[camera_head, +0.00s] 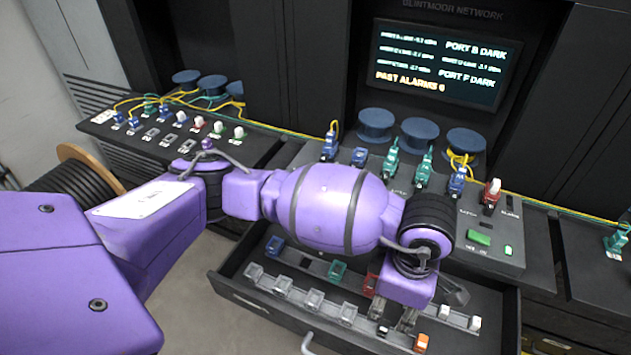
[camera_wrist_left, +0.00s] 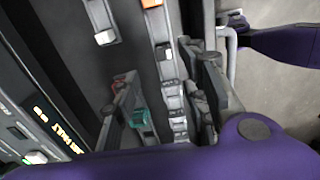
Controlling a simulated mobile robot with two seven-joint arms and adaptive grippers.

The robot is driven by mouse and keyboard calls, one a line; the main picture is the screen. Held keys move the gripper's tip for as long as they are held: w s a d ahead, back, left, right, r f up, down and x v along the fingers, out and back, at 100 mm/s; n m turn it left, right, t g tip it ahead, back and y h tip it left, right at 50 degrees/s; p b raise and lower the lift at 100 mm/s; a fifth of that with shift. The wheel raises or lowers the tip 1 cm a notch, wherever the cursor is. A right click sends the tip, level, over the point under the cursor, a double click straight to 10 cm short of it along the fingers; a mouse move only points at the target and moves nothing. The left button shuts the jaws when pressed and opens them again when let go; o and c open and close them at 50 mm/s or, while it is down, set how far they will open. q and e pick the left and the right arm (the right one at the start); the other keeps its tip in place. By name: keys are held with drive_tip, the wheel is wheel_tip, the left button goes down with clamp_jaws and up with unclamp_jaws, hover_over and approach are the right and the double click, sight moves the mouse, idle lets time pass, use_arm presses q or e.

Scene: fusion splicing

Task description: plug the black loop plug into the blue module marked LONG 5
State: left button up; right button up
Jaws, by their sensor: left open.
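My left gripper (camera_head: 393,315) is open and points down over the open drawer, at the right part of its front row. A small black plug (camera_head: 383,328) with a pale top sits in that row, close by the fingertips. It appears to be the black loop plug, but its loop cannot be made out. In the left wrist view my open fingers (camera_wrist_left: 165,92) straddle the row, with a pale-and-dark plug (camera_wrist_left: 163,51) near them. Blue modules stand in the panel (camera_head: 358,156) and in the drawer (camera_head: 274,245); no LONG 5 mark is legible. My right gripper is not in view.
An orange plug (camera_head: 421,343) is just right of the black one, and white plugs (camera_head: 474,323) lie behind. Clear caps (camera_head: 284,285) fill the row to the left. A teal module (camera_head: 337,271) stands in the drawer. Yellow cables run along the panel above.

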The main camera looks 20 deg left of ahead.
sight(385, 325)
use_arm(q)
drive_tip(key=shift+s, duration=0.45)
drive_tip(key=shift+w+f, duration=0.1)
drive_tip(key=shift+f, duration=0.1)
wheel_tip(385, 325, down, 7)
drive_tip(key=b, duration=0.3)
drive_tip(key=shift+r, duration=0.2)
drive_tip(key=shift+f+b, duration=0.5)
drive_tip(key=shift+f, duration=0.4)
drive_tip(key=shift+w, duration=0.1)
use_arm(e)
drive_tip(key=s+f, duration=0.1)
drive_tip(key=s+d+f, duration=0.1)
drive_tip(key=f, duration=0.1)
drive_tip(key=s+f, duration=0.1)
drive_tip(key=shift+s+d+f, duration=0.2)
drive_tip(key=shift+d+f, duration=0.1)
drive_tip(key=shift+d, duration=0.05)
use_arm(q)
drive_tip(key=shift+d, duration=0.1)
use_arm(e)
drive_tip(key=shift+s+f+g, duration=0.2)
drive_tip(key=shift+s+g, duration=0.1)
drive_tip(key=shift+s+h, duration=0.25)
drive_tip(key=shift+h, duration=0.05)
